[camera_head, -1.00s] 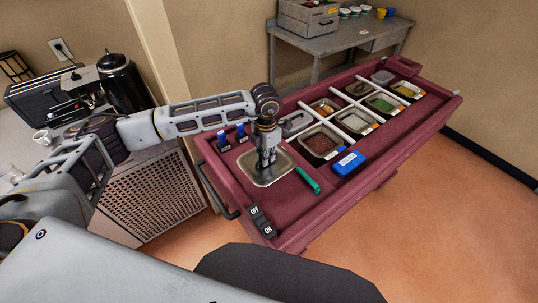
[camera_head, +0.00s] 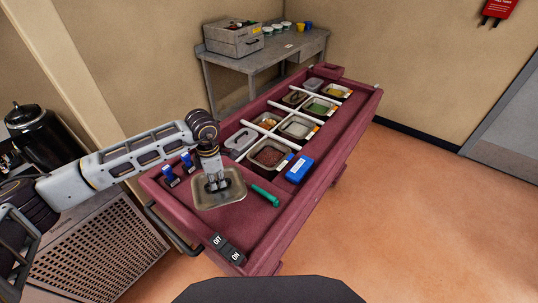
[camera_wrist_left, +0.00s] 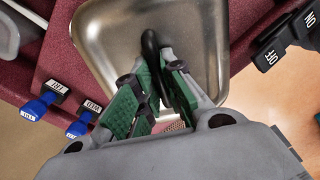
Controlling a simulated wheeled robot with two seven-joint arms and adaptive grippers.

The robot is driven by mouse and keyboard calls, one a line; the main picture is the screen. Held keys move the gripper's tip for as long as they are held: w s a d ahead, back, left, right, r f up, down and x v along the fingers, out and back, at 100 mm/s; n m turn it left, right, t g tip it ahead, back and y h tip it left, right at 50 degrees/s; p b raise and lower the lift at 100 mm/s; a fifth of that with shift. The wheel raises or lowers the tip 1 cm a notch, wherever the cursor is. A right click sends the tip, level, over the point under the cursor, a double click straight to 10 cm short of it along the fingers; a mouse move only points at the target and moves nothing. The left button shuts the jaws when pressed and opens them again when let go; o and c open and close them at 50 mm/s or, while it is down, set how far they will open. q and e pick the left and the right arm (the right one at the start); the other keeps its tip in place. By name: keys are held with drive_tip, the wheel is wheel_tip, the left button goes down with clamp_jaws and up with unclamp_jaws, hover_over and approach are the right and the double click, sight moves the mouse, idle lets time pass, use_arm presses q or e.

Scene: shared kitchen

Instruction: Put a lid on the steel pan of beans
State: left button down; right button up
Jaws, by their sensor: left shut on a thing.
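A rectangular steel lid (camera_head: 232,198) with rounded corners is at the near left of the dark red counter. My left gripper (camera_head: 217,186) points down onto it, shut on its black handle, which shows in the left wrist view (camera_wrist_left: 151,44). I cannot tell whether the lid touches the counter. A steel pan with small reddish-brown contents, likely the beans (camera_head: 269,156), is sunk in the counter, right of and beyond the lid. It is uncovered. My right gripper is not in view.
A green-handled tool (camera_head: 265,195) lies just right of the lid, and a blue box (camera_head: 299,169) sits beside the bean pan. Other filled pans (camera_head: 297,128) lie farther back. OFF/ON switches (camera_head: 227,248) are at the near edge.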

use_arm(q)
drive_tip(key=m, duration=0.7)
drive_tip(key=shift+w+a+r, duration=0.15)
drive_tip(key=shift+a+r, duration=0.05)
drive_tip(key=shift+a, duration=0.1)
drive_tip(key=m, duration=0.4)
drive_tip(key=a+m, duration=0.1)
drive_tip(key=m, duration=0.1)
drive_tip(key=shift+w+r, duration=0.2)
drive_tip(key=m, duration=0.4)
drive_tip(key=a+m, duration=0.1)
drive_tip(key=m, duration=0.1)
drive_tip(key=shift+w+r, duration=0.2)
drive_tip(key=shift+w, duration=0.05)
drive_tip(key=shift+w+m, duration=0.1)
drive_tip(key=shift+m, duration=0.6)
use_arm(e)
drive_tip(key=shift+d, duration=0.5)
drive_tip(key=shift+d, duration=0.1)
use_arm(q)
drive_tip(key=shift+w+m, duration=0.15)
drive_tip(key=shift+m, duration=0.25)
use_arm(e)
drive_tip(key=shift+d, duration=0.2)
